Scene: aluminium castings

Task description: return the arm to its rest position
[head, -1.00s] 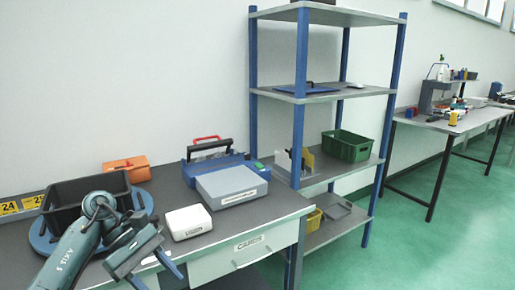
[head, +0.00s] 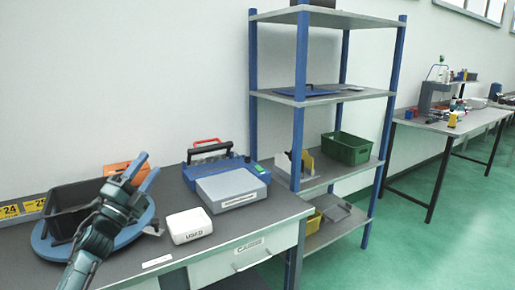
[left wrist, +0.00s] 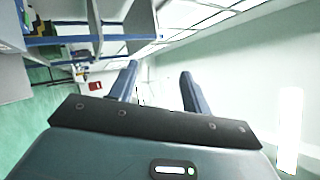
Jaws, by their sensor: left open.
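My left gripper (head: 146,172) is raised above the left part of the workbench, in front of the black bin and the orange box. Its two blue fingers point up and to the right in the head view. In the left wrist view the fingers (left wrist: 158,88) stand apart with nothing between them, so it is open and empty. The wrist view looks out into the room, with the shelf at its left. My right gripper does not show in either view.
A black bin (head: 68,198) on a blue round base (head: 40,240), an orange box (head: 115,168), a white box (head: 189,225), a grey case (head: 231,188) and a blue toolbox (head: 258,172) are on the workbench (head: 215,252). A blue-posted shelf (head: 298,130) stands to the right.

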